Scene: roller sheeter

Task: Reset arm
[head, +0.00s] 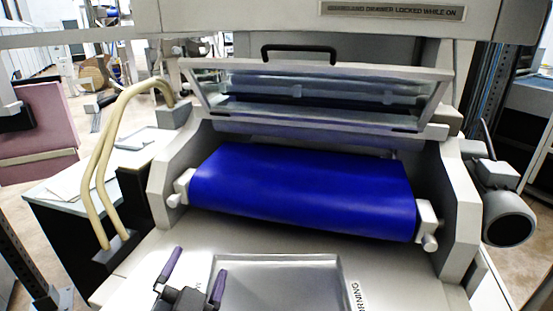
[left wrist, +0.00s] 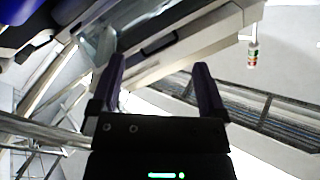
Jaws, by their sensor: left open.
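My left gripper (head: 195,268) shows at the bottom of the head view, over the near left part of the machine's front deck. Its two purple fingers are spread with nothing between them. In the left wrist view the same gripper (left wrist: 158,85) is open and empty, with the machine's pale frame and the ceiling behind it. The blue roller (head: 305,190) lies across the roller sheeter in front of the gripper, apart from it. My right gripper does not show in either view.
A shallow metal tray (head: 330,262) is set in the deck right of the gripper. A clear guard with a black handle (head: 299,48) stands above the roller. Cream hoses (head: 97,165) loop at the left. A grey cylinder (head: 508,218) juts out at the right.

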